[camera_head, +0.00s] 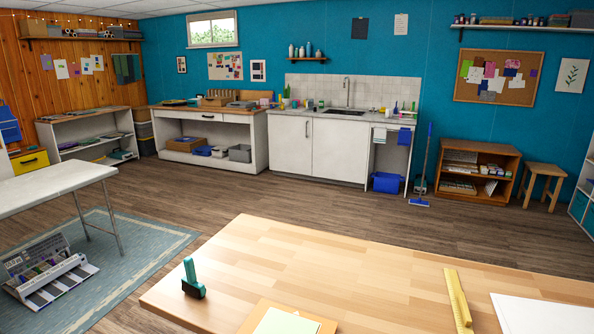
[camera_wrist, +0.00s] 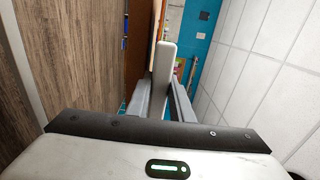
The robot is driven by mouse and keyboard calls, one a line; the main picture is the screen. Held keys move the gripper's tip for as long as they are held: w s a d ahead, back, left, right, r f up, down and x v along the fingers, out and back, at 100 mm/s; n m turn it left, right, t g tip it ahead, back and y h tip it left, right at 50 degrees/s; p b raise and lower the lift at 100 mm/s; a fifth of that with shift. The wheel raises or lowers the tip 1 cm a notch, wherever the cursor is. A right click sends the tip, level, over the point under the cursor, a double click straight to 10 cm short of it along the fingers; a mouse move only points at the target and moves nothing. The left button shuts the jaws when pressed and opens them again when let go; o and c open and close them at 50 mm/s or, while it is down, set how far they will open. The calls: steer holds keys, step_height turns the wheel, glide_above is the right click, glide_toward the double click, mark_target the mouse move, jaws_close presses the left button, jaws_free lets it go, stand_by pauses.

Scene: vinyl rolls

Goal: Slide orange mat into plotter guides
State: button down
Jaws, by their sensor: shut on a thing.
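In the wrist view my gripper (camera_wrist: 165,100) is shut on a pale grey upright bar (camera_wrist: 163,62) that stands between its fingers; I cannot tell what this bar is. My gripper does not show in the head view. I see no plainly orange mat and no plotter with guides in either view. A tan-orange flat piece (camera_head: 254,313) with a pale yellow sheet (camera_head: 287,322) on it lies at the front edge of the wooden table, cut off by the picture; I cannot tell whether it is the mat.
The wooden table (camera_head: 330,262) also holds a teal-handled tool (camera_head: 191,278), a yellow ruler-like strip (camera_head: 457,296) and a white sheet (camera_head: 540,313). White tiles (camera_wrist: 265,60) are close at right in the wrist view.

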steer(key=shift+r+p, duration=1.9)
steer(key=shift+r, duration=0.5)
